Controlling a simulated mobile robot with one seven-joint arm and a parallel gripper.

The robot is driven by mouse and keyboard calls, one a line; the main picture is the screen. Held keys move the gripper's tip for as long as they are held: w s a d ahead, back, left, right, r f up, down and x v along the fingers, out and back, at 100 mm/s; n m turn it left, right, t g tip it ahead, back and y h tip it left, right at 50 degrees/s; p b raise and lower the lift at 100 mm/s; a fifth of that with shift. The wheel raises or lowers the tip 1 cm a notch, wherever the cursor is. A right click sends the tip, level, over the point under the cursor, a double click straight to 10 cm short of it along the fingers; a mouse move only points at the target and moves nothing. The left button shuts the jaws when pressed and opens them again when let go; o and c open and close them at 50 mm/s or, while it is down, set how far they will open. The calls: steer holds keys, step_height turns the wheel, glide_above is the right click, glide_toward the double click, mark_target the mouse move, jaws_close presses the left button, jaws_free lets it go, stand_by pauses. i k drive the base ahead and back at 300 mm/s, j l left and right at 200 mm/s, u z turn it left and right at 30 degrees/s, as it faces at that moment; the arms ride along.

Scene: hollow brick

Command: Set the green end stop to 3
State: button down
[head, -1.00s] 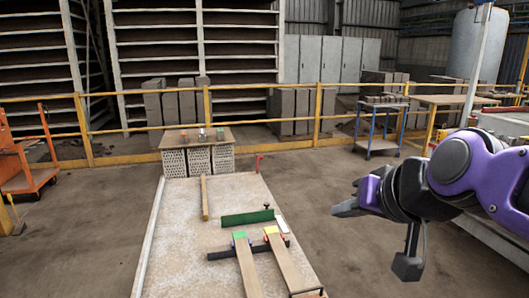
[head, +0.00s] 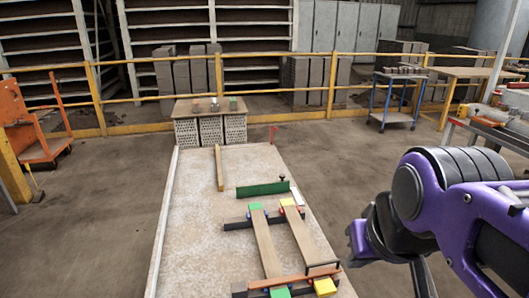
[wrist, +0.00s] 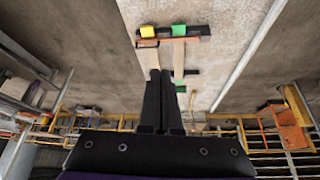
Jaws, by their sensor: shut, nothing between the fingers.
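On the long pale table (head: 190,225), two tan boards lie side by side, a left one (head: 268,245) and a right one (head: 302,236). The left board has a green block (head: 256,206) at its far end and another green block (head: 280,292) at its near end. Yellow blocks sit at the right board's far end (head: 288,202) and near end (head: 325,287). A long green plate with a dark knob (head: 262,188) stands beyond them. No numbers are readable. My gripper (wrist: 160,76) is shut and empty, over the boards in the wrist view.
A dark rail (head: 238,225) crosses under the boards' far ends, and a brown bar (head: 285,280) crosses their near ends. A loose wooden strip (head: 219,168) lies farther back. The table's left side is clear. A yellow railing (head: 150,134) runs behind.

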mark_target(270, 187)
steer(key=k+l+z, duration=0.15)
steer(key=z, duration=0.15)
steer(key=k+l+z, duration=0.15)
steer(key=z, duration=0.15)
steer(key=l+z, duration=0.15)
steer(key=z, duration=0.2)
steer(key=l+z, duration=0.15)
steer(key=z, duration=0.25)
steer(key=l+z, duration=0.15)
steer(key=z, duration=0.2)
steer(key=i+l, duration=0.5)
steer(key=i, duration=0.15)
steer(key=i+j+u, duration=0.1)
steer(key=i+u, duration=0.7)
steer(key=i+j+u, duration=0.2)
steer(key=i, duration=0.35)
steer(key=i+l+u, duration=0.2)
steer(key=i, duration=0.3)
steer(key=i+u, duration=0.2)
steer(key=i, duration=0.35)
steer(key=i+l+u, duration=0.25)
steer(key=i, duration=0.3)
steer(key=i+u, duration=0.2)
steer(key=u, duration=0.15)
steer(key=i+u, duration=0.35)
steer(key=i+l+u, duration=0.1)
steer(key=u, duration=0.25)
